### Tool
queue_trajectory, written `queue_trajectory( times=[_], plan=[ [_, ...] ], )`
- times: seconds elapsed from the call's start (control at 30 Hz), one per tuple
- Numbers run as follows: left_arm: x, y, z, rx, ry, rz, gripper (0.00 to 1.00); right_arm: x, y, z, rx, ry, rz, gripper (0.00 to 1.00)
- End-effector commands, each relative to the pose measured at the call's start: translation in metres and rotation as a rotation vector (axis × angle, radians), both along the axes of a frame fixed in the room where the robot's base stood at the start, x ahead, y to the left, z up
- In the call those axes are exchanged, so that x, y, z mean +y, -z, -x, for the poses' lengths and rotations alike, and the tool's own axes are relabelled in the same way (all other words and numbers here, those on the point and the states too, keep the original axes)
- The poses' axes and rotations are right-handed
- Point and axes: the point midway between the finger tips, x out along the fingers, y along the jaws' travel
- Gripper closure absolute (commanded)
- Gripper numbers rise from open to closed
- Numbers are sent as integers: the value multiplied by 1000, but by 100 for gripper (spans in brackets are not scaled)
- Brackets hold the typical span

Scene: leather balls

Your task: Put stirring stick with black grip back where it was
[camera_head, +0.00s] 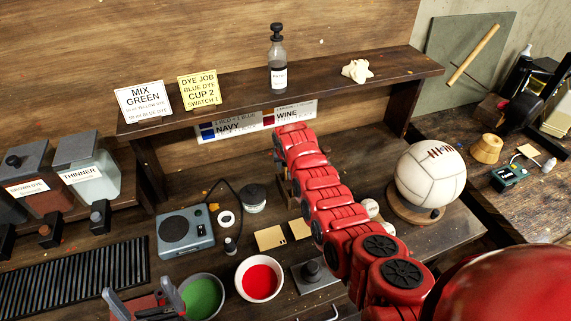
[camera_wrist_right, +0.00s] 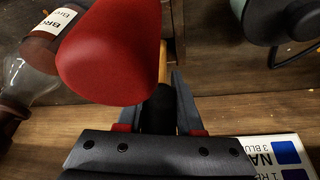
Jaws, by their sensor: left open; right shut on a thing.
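The stirring stick shows in the right wrist view: its black grip (camera_wrist_right: 158,112) is between the fingers of my right gripper (camera_wrist_right: 163,100), which is shut on it. Part of the light wooden shaft shows beyond the grip; a large red rounded shape (camera_wrist_right: 108,50) covers much of that area. In the head view my red right arm reaches across the bench toward the back shelf and hides its gripper and the stick. My left gripper (camera_head: 142,298) is open and empty at the lower left, beside a cup of green dye (camera_head: 204,297). Where the stick's tip is, I cannot tell.
A bowl of red dye (camera_head: 259,278) stands right of the green one. A blue-grey scale (camera_head: 186,232), dye containers (camera_head: 87,165) and a black rack (camera_head: 75,280) are at left. A white ball (camera_head: 430,175) is right of my arm. A bottle (camera_head: 277,65) stands on the shelf (camera_head: 225,105).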

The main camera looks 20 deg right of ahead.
Motion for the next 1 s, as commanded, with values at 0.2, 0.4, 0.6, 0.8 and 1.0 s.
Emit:
queue_trajectory(
  times=[0.2, 0.4, 0.6, 0.8, 1.0],
  plan=[
    [0, 5, 0, 0, 0, 0, 0, 0, 5, 0, 0, -1, 0, 100],
    [0, 3, 0, 0, 0, 0, 0, 0, 3, 0, 1, -1, 0, 35],
    [0, 3, 0, 0, 0, 0, 0, 0, 3, 0, 0, -1, 0, 35],
    [0, 1, 0, 0, 0, 0, 0, 0, -2, 0, 0, 0, 1, 35],
    [0, 8, 0, 0, 0, 0, 0, 2, -15, 5, -3, -1, 2, 35]
  ],
)
